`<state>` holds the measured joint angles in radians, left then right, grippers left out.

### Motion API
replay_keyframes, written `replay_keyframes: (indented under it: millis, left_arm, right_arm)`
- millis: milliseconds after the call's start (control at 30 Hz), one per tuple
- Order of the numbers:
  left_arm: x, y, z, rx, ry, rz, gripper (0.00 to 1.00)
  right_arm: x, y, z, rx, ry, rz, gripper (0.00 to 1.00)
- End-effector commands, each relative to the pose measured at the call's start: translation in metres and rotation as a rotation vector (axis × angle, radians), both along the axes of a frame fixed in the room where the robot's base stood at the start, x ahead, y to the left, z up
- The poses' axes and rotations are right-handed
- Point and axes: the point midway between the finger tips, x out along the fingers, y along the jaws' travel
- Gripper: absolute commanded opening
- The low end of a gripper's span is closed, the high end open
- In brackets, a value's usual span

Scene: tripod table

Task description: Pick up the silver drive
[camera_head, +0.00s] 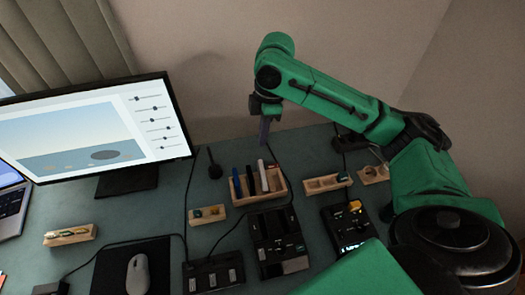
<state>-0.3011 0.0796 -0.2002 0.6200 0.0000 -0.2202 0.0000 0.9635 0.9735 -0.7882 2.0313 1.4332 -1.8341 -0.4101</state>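A wooden holder (262,197) stands on the table with several upright stick-shaped pieces in it, among them a blue one (237,183), a black one and a pale one (263,176). The pale one may be the silver drive; I cannot tell for sure at this size. My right gripper (265,112) is above and behind the holder, pointing down. A dark purple-grey stick (265,131) hangs between its fingers, clear of the holder, and the fingers seem closed on it. My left gripper is not in view.
A monitor (95,125) and a laptop (12,205) stand at the left. Black devices (277,243) with cables lie in front of the holder. Smaller wooden trays (327,184) and (70,236) flank it. A mouse (138,274) lies on a black mat. A thin microphone (214,168) stands left of the holder.

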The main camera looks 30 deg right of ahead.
Motion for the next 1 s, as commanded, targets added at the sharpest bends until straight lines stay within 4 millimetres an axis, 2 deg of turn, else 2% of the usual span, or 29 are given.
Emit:
replay_keyframes:
  millis: [267,300,367,400,500,833,933,1000]
  left_arm:
    - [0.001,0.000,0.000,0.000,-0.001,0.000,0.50]
    - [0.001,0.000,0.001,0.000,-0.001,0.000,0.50]
    - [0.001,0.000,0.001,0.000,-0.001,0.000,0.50]
    - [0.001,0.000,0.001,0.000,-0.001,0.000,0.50]
    - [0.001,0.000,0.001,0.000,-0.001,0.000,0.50]
    - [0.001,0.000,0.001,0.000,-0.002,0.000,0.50]
    - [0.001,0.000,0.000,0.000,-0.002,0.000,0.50]
    - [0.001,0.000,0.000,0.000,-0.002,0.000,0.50]
  right_arm:
    - [0.001,0.000,0.006,0.000,-0.003,0.000,0.00]
    - [0.001,0.000,0.006,0.000,-0.003,0.000,0.05]
    - [0.001,0.000,0.006,0.000,-0.004,0.000,0.28]
    - [0.001,0.000,0.006,0.000,-0.004,0.000,0.43]
    - [0.001,0.000,0.006,0.001,-0.004,0.000,0.80]
    - [0.001,0.000,0.008,0.001,-0.005,-0.002,0.80]
    - [0.001,-0.001,0.018,0.002,-0.008,-0.002,0.80]
    - [0.001,-0.003,0.033,0.003,-0.010,-0.001,0.80]
